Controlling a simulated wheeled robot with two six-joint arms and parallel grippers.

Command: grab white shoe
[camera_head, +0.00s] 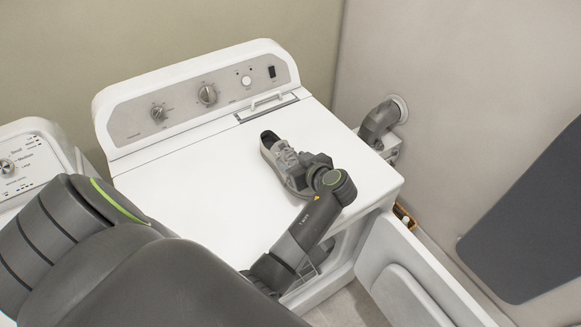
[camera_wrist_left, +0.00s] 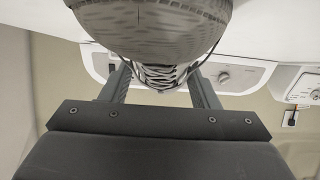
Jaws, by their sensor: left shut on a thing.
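The shoe (camera_head: 268,142) is pale grey-white with a dark opening, and it is on or just above the white top of the dryer. Its toe end is partly hidden by my left gripper (camera_head: 305,165). My left gripper (camera_wrist_left: 160,85) is shut on the shoe there. I cannot tell whether the shoe still touches the dryer top. My right gripper is not in view.
The dryer (camera_head: 190,195) has a raised control panel (camera_head: 205,95) at the back. Its door (camera_head: 415,275) hangs open at the lower right. A second machine (camera_head: 25,165) stands at the left, and a grey vent pipe (camera_head: 380,120) is on the right wall. The dryer top's left part is clear.

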